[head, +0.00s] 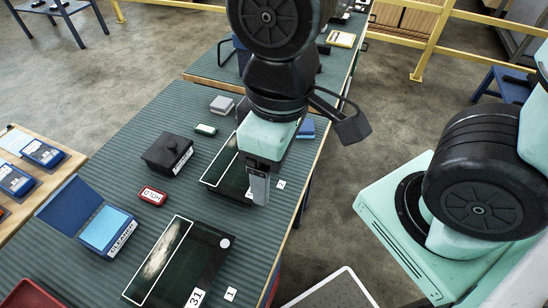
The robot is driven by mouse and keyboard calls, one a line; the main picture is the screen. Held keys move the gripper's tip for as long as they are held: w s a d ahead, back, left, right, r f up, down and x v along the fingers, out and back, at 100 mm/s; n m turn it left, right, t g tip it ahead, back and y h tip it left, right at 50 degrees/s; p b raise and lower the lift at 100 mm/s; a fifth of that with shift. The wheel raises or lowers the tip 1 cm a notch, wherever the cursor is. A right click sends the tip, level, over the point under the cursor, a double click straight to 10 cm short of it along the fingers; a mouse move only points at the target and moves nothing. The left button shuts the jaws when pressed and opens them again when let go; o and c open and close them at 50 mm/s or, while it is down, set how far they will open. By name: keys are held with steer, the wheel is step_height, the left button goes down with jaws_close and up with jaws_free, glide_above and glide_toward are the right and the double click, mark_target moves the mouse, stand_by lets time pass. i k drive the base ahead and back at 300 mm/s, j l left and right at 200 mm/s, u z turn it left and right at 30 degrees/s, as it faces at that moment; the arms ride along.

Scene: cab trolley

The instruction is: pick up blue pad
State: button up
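An open dark-blue box with a light-blue pad (105,229) inside sits at the left of the ribbed table. Its lid is tilted back to the left and its white front label shows lettering. Another small blue block (306,129) shows just right of my wrist, partly hidden by it. My gripper (259,188) points down over the dark panel near the table's right edge, well to the right of the light-blue pad. I cannot see whether its fingers are apart or whether they touch anything.
A black lidded box (167,153), a red labelled block (153,196) and a small green-edged block (206,129) stand between. A dark panel with a white-framed picture (178,262) lies in front, near the tag 31. A grey block (222,105) is farther back.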

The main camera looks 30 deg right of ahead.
mark_target(307, 131)
steer(key=l+u, duration=0.15)
steer(key=u, duration=0.35)
steer(key=l+u, duration=0.35)
steer(key=l, duration=0.3)
steer(key=k+l+u, duration=0.15)
steer(key=l+u, duration=0.2)
steer(key=l, duration=0.25)
steer(key=k+l, duration=0.1)
steer(key=l, duration=0.35)
steer(key=k+l, duration=0.1)
steer(key=l, duration=0.35)
steer(key=k+l, duration=0.1)
steer(key=l, duration=0.35)
steer(key=u, duration=0.05)
